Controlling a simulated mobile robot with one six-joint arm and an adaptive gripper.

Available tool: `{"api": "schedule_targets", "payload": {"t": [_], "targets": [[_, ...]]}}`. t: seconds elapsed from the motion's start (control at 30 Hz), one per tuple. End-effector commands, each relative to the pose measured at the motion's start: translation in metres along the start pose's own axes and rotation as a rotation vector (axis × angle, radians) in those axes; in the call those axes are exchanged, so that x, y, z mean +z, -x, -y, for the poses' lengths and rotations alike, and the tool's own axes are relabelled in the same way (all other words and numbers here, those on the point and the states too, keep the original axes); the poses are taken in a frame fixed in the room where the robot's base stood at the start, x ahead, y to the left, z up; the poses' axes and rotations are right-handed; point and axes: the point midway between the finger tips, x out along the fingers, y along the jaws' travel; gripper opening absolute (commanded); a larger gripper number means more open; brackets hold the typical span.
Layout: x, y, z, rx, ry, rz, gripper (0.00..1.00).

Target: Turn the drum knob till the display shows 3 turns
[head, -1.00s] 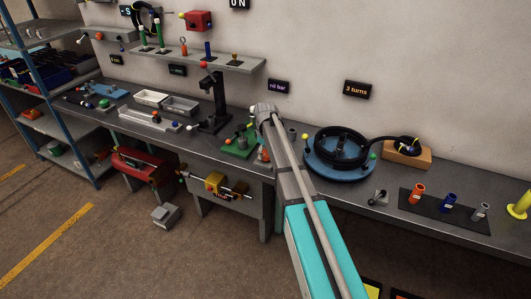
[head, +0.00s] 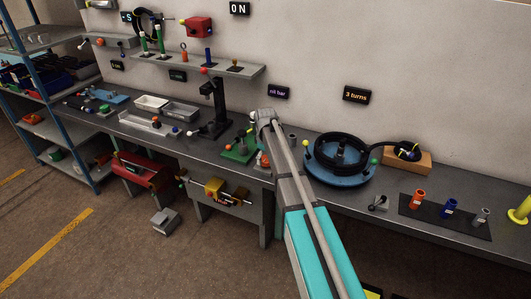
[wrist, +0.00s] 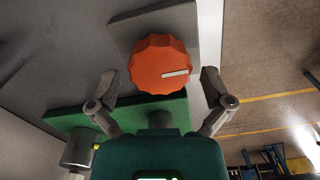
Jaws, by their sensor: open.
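The display (head: 356,94) on the wall behind the drum reads "3 turns". The drum (head: 342,178) is a blue round base with a black hose coiled on it and small yellow and green balls at its edge. In the wrist view an orange scalloped knob (wrist: 160,65) with a white mark sits on a grey block. My gripper (wrist: 160,88) is open, with one finger on each side of this knob and gaps visible. I cannot tell whether this knob belongs to the drum. In the head view my arm hides most of the gripper and knob.
A green plate (wrist: 165,112) lies beside the knob's block. A second display (head: 279,92) reads "nil bar". A black press stand (head: 215,110) stands left of my arm. A dark mat (head: 440,215) with several coloured cylinders lies to the right of the drum.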

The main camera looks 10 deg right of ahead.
Motion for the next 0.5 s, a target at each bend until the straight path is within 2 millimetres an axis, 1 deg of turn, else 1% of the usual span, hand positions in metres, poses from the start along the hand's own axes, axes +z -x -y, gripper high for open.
{"api": "schedule_targets", "payload": {"t": [0.27, 0.5], "targets": [[0.0000, 0.0000, -0.0001, 0.000, -0.053, 0.000, 1.00], [0.0001, 0.0000, -0.0003, 0.000, -0.176, 0.000, 1.00]]}}
